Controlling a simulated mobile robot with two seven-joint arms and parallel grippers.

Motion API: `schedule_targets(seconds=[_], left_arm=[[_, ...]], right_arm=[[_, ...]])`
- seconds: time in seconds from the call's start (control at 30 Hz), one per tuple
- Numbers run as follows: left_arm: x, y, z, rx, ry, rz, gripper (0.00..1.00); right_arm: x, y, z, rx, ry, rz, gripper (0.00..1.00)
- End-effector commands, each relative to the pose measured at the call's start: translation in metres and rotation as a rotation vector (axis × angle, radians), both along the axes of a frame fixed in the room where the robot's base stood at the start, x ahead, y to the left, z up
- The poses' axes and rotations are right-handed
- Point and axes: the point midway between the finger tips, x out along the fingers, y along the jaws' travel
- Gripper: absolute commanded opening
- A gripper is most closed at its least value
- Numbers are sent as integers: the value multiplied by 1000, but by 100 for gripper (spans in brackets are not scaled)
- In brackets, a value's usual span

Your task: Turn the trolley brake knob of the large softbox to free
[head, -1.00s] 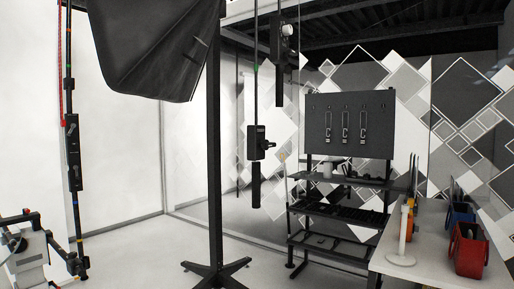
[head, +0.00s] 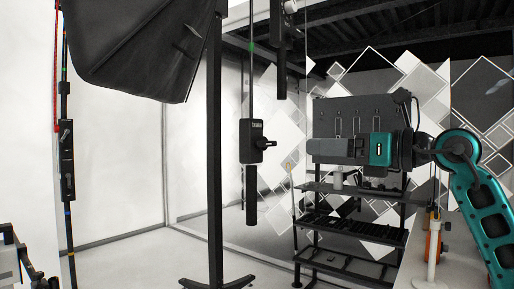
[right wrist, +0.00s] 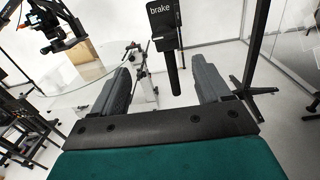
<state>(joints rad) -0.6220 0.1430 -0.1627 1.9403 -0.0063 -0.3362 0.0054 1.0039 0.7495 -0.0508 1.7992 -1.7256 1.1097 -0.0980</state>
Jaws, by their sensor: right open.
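The large softbox (head: 140,50) hangs at the upper left in the head view. A dark brake box (head: 251,141) hangs on a thin rod to its right, with a small knob (head: 266,144) sticking out on its right side. The box also shows in the right wrist view (right wrist: 160,18), labelled "brake". A dark handle hangs below it. My right gripper (head: 314,147) is open and empty, level with the knob and apart from it, to its right in the head view. In the right wrist view the box is beyond the fingers. My left gripper is out of view.
A black stand (head: 214,160) is left of the brake box. Another control box (head: 66,160) hangs on a pole at the far left. A black shelf rack (head: 345,228) stands behind my right arm. A white table (head: 455,260) is at the lower right.

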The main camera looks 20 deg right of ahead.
Motion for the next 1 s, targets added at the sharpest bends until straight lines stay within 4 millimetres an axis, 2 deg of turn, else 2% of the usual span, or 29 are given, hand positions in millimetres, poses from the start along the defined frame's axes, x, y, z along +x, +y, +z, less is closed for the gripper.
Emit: schedule_targets(seconds=[0.07, 0.17, 0.27, 0.7, 1.0], left_arm=[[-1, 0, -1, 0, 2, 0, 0], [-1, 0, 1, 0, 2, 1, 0], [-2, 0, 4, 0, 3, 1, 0], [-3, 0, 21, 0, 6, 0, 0], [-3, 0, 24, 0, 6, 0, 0]], right_arm=[[-1, -6, 7, -27, -13, -28, 77], [3, -5, 9, -34, -15, -37, 77], [14, 4, 10, -32, -15, -34, 77], [81, 58, 10, -30, -13, -31, 77], [100, 71, 8, -32, -16, -34, 77]])
